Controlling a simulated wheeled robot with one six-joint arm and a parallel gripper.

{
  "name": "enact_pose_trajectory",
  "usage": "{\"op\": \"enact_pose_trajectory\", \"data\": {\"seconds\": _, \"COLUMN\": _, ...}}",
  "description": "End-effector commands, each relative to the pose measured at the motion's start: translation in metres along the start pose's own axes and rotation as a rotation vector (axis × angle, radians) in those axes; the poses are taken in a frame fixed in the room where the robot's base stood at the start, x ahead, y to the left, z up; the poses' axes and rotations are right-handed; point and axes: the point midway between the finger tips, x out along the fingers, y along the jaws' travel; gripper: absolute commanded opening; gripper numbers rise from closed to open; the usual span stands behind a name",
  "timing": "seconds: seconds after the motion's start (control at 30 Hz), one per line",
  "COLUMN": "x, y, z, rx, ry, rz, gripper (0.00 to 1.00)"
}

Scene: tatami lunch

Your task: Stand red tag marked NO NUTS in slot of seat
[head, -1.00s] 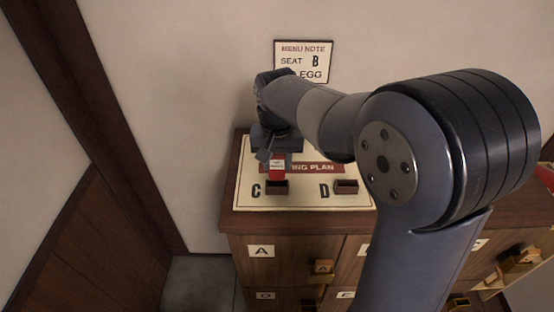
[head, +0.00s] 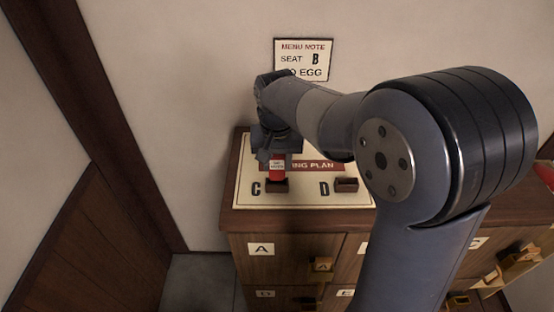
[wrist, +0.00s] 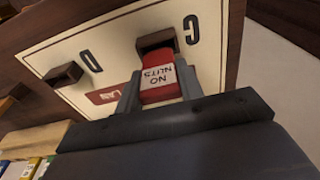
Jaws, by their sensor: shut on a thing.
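The red tag (wrist: 161,93) has a white label reading NO NUTS, upside down in the wrist view. My gripper (wrist: 158,88) is shut on it. In the head view the tag (head: 277,174) hangs upright below my gripper (head: 276,158), at the brown slot block beside the letter C (head: 277,186). In the wrist view the tag's far end meets the opening of that C block (wrist: 155,40). I cannot tell how deep it sits. A second slot block (head: 346,185) stands beside the letter D and looks empty. My arm hides the back of the seating plan board (head: 305,201).
The board lies on a wooden cabinet with lettered drawers (head: 290,247). In the wrist view, several coloured tags (wrist: 22,168) lie in a wooden holder at lower left.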

Motion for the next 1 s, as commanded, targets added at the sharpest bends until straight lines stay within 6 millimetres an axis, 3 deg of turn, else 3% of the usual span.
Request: {"op": "enact_pose_trajectory", "data": {"seconds": 1.0, "x": 0.016, "y": 0.000, "z": 0.002, "rx": 0.000, "ry": 0.000, "rz": 0.000, "gripper": 0.14}}
